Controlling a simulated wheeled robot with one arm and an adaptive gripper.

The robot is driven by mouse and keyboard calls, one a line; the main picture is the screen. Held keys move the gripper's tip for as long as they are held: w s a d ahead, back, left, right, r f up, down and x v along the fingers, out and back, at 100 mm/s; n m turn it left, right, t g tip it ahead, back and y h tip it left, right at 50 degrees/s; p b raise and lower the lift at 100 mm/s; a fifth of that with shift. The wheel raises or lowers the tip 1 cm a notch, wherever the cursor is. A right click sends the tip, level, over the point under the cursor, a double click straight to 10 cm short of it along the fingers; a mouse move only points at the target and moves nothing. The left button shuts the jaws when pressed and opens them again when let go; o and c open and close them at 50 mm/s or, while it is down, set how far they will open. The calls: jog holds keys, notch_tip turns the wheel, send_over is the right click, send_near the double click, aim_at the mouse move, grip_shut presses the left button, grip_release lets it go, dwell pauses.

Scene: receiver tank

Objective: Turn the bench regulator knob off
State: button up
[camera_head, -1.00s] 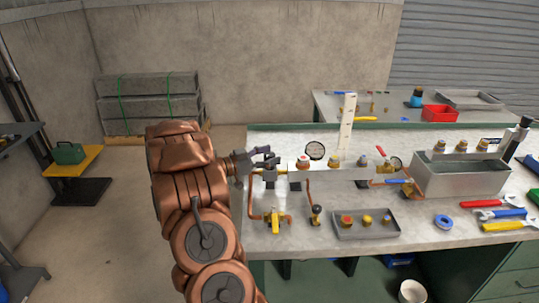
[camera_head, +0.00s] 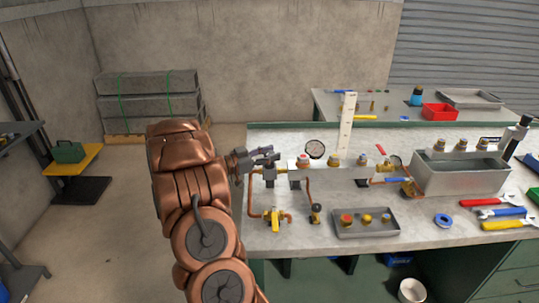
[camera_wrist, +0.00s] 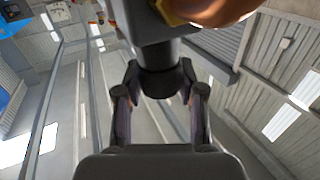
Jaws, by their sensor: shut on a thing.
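The bench regulator knob is a short black cylinder (camera_wrist: 160,82) under a dark grey body in the wrist view. My gripper (camera_wrist: 160,72) has one finger on each side of it and is shut on it. In the head view my gripper (camera_head: 266,157) is at the left end of the grey pipe assembly (camera_head: 335,172) on the bench. There the knob is too small and too covered by my fingers to make out, and its angle cannot be told.
A round gauge (camera_head: 315,149) and a white upright strip (camera_head: 346,125) stand right of my gripper. A yellow valve (camera_head: 274,217) and a grey tray of fittings (camera_head: 366,232) are in front. A metal trough (camera_head: 460,178) and wrenches (camera_head: 500,212) are farther right.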

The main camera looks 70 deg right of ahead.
jog(key=shift+f+n+t+h+b, duration=0.15)
jog(key=shift+n+t+h+b, duration=0.35)
jog(key=shift+n+t+b, duration=0.15)
jog(key=n+t+h+b, duration=0.2)
jog(key=t, duration=0.1)
jog(key=shift+s+f, duration=0.1)
jog(key=n+t+h+b, duration=0.1)
jog(key=n+t+b, duration=0.1)
jog(key=t+b, duration=0.1)
jog(key=shift+n+t, duration=0.35)
jog(key=shift+t, duration=0.1)
jog(key=shift+r+n+t+b, duration=0.2)
jog(key=shift+n+t+b, duration=0.1)
jog(key=shift+t+b, duration=0.15)
jog(key=o, duration=1.2)
jog(key=shift+c, duration=0.2)
